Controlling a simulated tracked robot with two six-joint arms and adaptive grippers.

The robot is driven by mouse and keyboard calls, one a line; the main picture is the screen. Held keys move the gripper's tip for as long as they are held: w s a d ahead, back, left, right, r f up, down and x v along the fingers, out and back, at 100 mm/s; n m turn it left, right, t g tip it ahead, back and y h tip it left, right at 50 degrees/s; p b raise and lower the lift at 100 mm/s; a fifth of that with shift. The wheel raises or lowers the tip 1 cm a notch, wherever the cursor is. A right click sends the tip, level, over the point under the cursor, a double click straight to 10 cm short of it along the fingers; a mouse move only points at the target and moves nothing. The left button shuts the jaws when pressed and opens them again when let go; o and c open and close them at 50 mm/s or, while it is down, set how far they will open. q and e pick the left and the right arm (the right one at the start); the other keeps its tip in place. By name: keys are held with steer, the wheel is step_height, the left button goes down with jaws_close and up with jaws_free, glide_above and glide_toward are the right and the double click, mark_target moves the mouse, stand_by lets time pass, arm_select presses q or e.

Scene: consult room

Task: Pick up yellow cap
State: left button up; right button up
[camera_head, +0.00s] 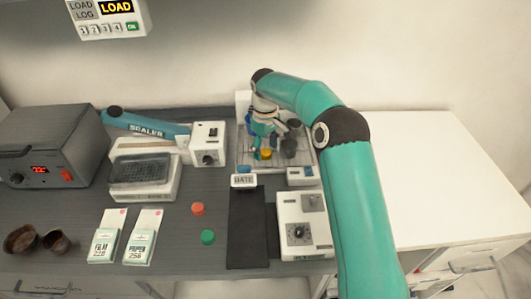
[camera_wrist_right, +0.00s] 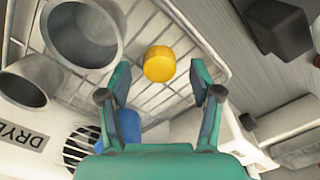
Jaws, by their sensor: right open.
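The yellow cap (camera_head: 266,154) rests on a wire rack (camera_head: 243,160) at the back of the bench. It also shows in the right wrist view (camera_wrist_right: 159,64), centred between my fingertips in the picture, with a gap on both sides. My right gripper (camera_head: 262,142) points down over the rack at the cap. Its two green fingers (camera_wrist_right: 160,72) are spread and hold nothing. I cannot tell exactly how far the fingertips are above the cap. My left gripper is not in view.
Grey metal cups (camera_wrist_right: 86,35) stand close to the cap on the rack. A blue object (camera_wrist_right: 127,127) lies beneath my fingers. A red cap (camera_head: 197,209) and a green cap (camera_head: 208,237) lie on the dark bench. The white counter (camera_head: 430,170) at right is clear.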

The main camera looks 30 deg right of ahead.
steer(key=shift+f, duration=0.45)
steer(key=shift+c, duration=0.2)
steer(key=c, duration=1)
steer(key=shift+o, duration=0.2)
steer(key=shift+r, duration=0.1)
